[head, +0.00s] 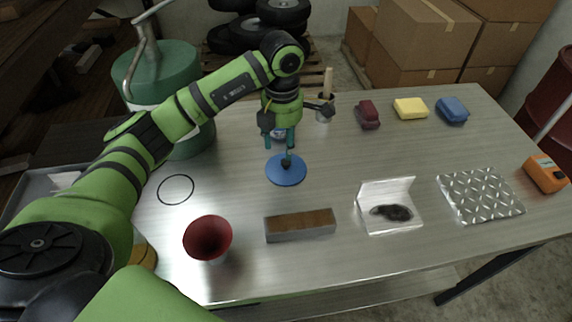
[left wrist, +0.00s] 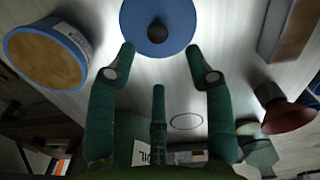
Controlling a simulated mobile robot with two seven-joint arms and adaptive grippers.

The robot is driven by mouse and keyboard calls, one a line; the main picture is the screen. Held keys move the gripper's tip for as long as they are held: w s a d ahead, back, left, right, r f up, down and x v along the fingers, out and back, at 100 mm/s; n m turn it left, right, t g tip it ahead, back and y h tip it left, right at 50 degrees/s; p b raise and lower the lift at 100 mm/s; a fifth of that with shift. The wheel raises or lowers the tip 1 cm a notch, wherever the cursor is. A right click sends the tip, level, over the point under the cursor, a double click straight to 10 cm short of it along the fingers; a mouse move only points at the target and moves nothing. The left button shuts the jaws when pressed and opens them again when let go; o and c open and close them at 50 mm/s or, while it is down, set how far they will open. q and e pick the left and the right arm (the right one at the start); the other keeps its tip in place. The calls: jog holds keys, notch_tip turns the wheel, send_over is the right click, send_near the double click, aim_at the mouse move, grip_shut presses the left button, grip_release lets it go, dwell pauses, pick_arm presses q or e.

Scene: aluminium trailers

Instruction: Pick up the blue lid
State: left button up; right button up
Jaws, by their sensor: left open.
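The blue lid (head: 286,174) is a flat round disc with a dark knob at its middle, lying on the metal table. My left gripper (head: 279,142) is just above and behind it in the head view, pointing down, with its fingers spread. In the left wrist view the lid (left wrist: 140,30) is at the top, and its knob (left wrist: 157,33) shows just beyond the open fingertips (left wrist: 160,50). Nothing is between the fingers. A round tin with a blue rim (left wrist: 20,72) stands beside the lid. My right gripper is not in view.
A black ring (head: 176,203) lies left.

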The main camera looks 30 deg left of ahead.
aim_at(286, 165)
pick_arm(q)
jog(key=f, duration=0.1)
jog(key=f+p, duration=0.1)
jog(key=f, duration=0.1)
jog(key=f+p, duration=0.1)
jog(key=f, duration=0.1)
jog(key=shift+w+d+f, duration=0.2)
jog(key=shift+w+d, duration=0.15)
jog(key=shift+f+p, duration=0.3)
jog(key=shift+f, duration=0.1)
jog(key=c, duration=1)
